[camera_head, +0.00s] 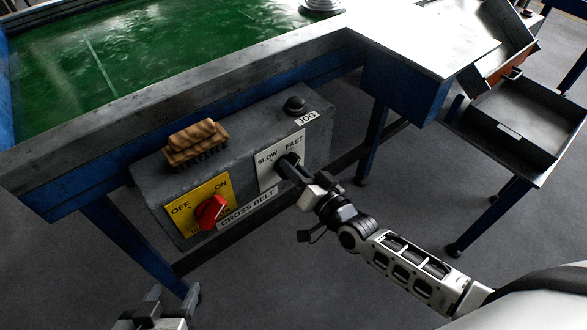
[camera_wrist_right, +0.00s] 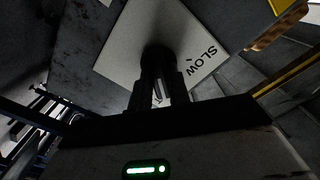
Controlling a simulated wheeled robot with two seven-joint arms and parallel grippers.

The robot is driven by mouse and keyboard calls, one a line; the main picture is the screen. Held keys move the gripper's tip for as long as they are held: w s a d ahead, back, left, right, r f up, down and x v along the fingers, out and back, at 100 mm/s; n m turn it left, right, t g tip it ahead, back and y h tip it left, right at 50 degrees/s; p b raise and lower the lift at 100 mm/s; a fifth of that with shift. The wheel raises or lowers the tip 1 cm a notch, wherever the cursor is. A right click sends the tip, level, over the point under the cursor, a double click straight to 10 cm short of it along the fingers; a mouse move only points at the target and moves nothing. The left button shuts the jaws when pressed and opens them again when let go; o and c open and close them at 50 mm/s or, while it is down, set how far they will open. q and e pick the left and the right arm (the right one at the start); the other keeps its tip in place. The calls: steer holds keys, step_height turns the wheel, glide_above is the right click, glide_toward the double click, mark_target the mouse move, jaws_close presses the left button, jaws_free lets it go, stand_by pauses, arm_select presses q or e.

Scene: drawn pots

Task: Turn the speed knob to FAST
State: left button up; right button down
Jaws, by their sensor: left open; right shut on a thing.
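The speed knob (camera_wrist_right: 158,56) is black and sits on a white plate (camera_head: 268,173) marked SLOW and FAST, on the front of a grey control box (camera_head: 240,127). My right gripper (camera_head: 287,166) is shut on the knob, and its fingers (camera_wrist_right: 158,95) hide much of it in both views. I cannot tell where the knob points. The right wrist view shows the word SLOW on the plate upside down. My left gripper (camera_head: 165,297) is open and empty at the bottom left of the head view, well below the box.
A red switch (camera_head: 211,211) on a yellow ON/OFF plate (camera_head: 187,207) is left of the knob. A wooden brush (camera_head: 194,143) and a black JOG button (camera_head: 294,104) are on top of the box. A green belt (camera_head: 150,45) runs behind. A metal tray (camera_head: 500,125) stands at the right.

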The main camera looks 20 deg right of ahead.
steer(key=shift+m, duration=0.6)
steer(key=c, duration=1.3)
jaws_free()
steer(key=shift+s, duration=0.1)
steer(key=v, duration=1.6)
